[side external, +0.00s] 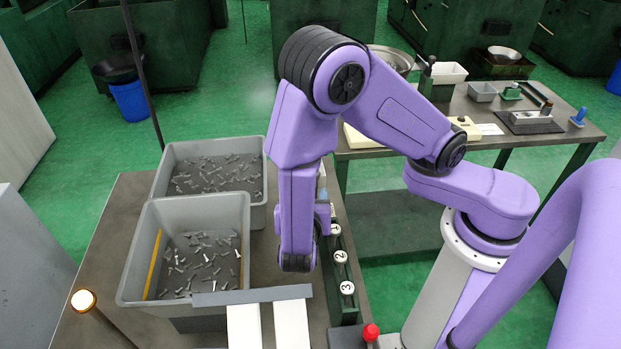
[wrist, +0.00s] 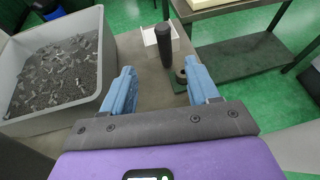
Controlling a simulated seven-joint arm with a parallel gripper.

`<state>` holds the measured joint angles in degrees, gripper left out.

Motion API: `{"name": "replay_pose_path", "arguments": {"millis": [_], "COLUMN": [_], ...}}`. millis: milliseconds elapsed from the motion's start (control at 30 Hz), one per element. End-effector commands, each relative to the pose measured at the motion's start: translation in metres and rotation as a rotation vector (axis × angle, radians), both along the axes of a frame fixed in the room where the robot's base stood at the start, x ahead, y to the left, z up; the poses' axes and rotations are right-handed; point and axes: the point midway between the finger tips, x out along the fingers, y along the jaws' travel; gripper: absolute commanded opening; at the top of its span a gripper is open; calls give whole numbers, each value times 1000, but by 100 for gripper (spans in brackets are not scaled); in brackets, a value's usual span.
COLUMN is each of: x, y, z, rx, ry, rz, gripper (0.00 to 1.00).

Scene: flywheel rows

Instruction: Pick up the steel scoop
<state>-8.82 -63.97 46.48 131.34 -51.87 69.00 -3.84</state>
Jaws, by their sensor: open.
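I cannot make out a steel scoop for certain in either view. My gripper (wrist: 162,84) shows in the wrist view with its two blue fingers wide apart and nothing between them. Beyond the fingertips, in the wrist view, stand a black cylinder (wrist: 167,48) and a small green piece with a dark round knob (wrist: 182,77). In the side view my purple arm hangs over the near table (side external: 112,235), right of the grey bins, and hides most of the gripper and what lies behind it.
A near grey bin (side external: 128,285) and a far grey bin (side external: 160,165) hold many small metal parts. Numbered white knobs (side external: 341,256) line the table's right side. A red button (side external: 371,332) and lit lamp (side external: 84,300) stand in front. A bench (side external: 440,127) carries trays.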

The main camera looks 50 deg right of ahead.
Motion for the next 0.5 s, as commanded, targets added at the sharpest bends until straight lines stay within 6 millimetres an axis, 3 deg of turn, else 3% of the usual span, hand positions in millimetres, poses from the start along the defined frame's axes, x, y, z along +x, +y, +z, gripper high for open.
{"name": "replay_pose_path", "arguments": {"millis": [500], "x": [48], "y": [-71], "z": [-35], "rx": [1], "ry": [1], "rz": [-5], "gripper": [60]}}
